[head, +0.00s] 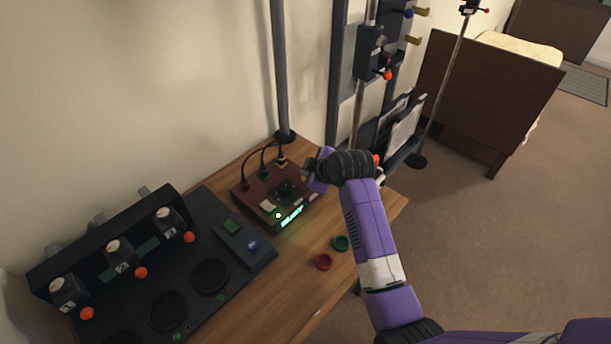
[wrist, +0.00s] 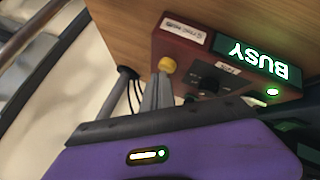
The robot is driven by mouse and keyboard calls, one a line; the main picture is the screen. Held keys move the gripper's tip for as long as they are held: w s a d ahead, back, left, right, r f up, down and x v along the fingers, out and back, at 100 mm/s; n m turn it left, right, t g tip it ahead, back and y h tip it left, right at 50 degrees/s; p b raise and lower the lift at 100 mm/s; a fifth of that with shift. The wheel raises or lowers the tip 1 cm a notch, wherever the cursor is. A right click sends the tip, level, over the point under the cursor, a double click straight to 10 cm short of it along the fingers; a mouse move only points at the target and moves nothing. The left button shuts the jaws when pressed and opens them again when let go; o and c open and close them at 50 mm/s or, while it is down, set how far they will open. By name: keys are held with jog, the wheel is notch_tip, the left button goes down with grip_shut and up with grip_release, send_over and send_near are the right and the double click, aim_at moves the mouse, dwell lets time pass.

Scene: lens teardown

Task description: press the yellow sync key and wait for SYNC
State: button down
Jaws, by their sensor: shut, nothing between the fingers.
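The dark red box (head: 258,205) stands on the wooden table in the head view. It also shows in the wrist view (wrist: 178,48), where its lit green display (wrist: 258,62) reads BUSY. The round yellow key (wrist: 167,65) is on the box in the wrist view, close by the tips of my gripper (wrist: 158,78). My gripper's grey fingers are together with nothing between them. I cannot tell whether they touch the key. In the head view my gripper (head: 308,178) is at the right side of the box, and the key cannot be made out there.
Cables run from the back of the box near a grey post (head: 281,80). A black station (head: 140,270) with several knobs and round recesses is at the left.

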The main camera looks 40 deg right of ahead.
jog(key=shift+r+p, duration=0.35)
jog(key=shift+r, duration=0.2)
jog(key=shift+r, duration=0.1)
notch_tip(320, 180, up, 5)
jog(key=p, duration=0.4)
jog(key=shift+p, duration=0.4)
dwell(0.4)
